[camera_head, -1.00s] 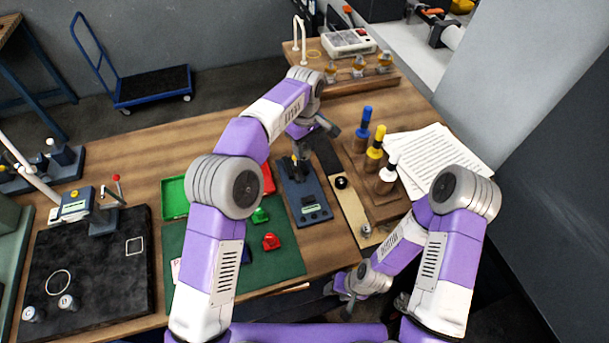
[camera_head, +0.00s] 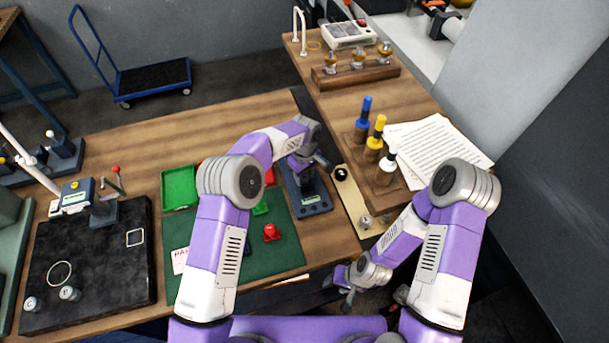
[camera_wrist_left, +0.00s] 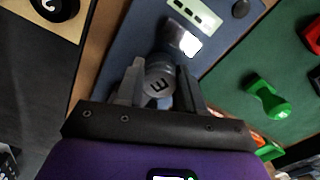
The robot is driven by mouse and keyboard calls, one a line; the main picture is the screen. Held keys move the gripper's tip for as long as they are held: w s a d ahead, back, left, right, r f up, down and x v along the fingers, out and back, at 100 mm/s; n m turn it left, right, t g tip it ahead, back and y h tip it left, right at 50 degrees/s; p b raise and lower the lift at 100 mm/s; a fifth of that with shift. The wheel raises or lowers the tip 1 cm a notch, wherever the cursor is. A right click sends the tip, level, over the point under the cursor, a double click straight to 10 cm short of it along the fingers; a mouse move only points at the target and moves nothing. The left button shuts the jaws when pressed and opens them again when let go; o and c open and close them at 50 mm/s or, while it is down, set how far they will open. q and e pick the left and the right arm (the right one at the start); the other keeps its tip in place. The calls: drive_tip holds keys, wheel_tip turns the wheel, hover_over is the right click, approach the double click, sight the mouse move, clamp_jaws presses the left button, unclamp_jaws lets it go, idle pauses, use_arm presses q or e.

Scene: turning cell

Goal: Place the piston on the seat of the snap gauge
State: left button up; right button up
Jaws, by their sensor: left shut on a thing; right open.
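The snap gauge (camera_head: 314,203) is a dark blue-grey base with a small display, on the table right of the green mat; it also shows at the top of the left wrist view (camera_wrist_left: 225,38). My left gripper (camera_head: 308,164) is over the rear of the gauge and hides its seat in the head view. In the left wrist view it is shut on the piston (camera_wrist_left: 158,88), a grey round part with a dark letter on its face. I cannot tell whether the piston touches the seat. My right gripper (camera_head: 348,297) is open, low in front of the table edge.
Red and green parts lie on the green mat (camera_head: 275,258), beside a green tray (camera_head: 179,188). Right of the gauge are a tan strip (camera_head: 352,203) and a rack of coloured-handled tools (camera_head: 374,155). A black plate (camera_head: 100,265) is at left.

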use_arm(q)
drive_tip(key=shift+f, duration=0.2)
drive_tip(key=shift+f, duration=0.1)
drive_tip(key=o, duration=1.1)
drive_tip(key=shift+f, duration=0.1)
wheel_tip(320, 180, up, 12)
drive_tip(key=shift+r, duration=0.2)
drive_tip(key=shift+f, duration=0.1)
